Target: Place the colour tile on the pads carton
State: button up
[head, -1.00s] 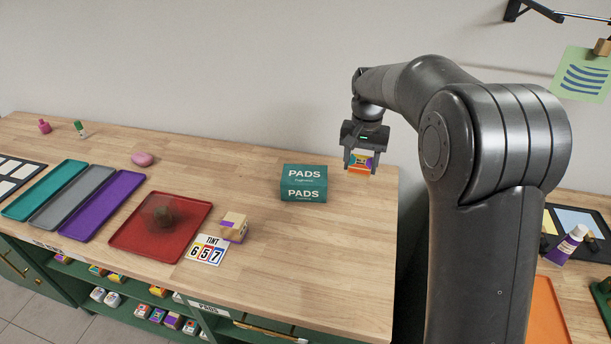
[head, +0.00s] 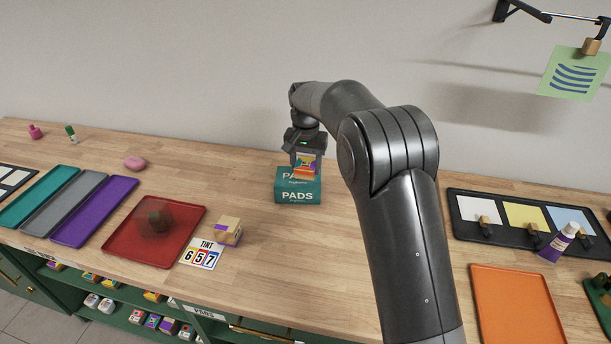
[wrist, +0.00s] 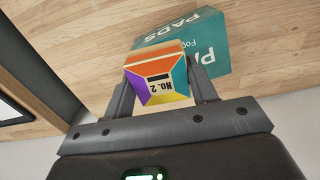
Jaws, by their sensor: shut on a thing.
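The colour tile (wrist: 158,82) is a small block with orange, yellow, purple and teal faces marked "No. 2". My gripper (head: 306,168) is shut on it, one finger on each side in the wrist view. The tile also shows in the head view (head: 305,172), at the top of the pads carton (head: 298,190). The carton is a teal box with white "PADS" lettering, standing on the wooden bench; it also shows behind the tile in the wrist view (wrist: 215,50). Whether the tile touches the carton's top I cannot tell. The gripper hides part of that top.
A red tray (head: 125,242) with a dark blurred lump, a tint card (head: 200,255) and a wooden block (head: 228,230) lie left of the carton. An orange tray (head: 515,305) and a black swatch tray (head: 463,233) lie right. Bench around the carton is clear.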

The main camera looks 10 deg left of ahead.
aim_at(306, 175)
jog(key=shift+f, duration=2.05)
jog(key=shift+f, duration=0.1)
jog(key=o, duration=1)
notch_tip(306, 175, up, 12)
jog(key=shift+r, duration=0.15)
jog(key=shift+d+r, duration=0.1)
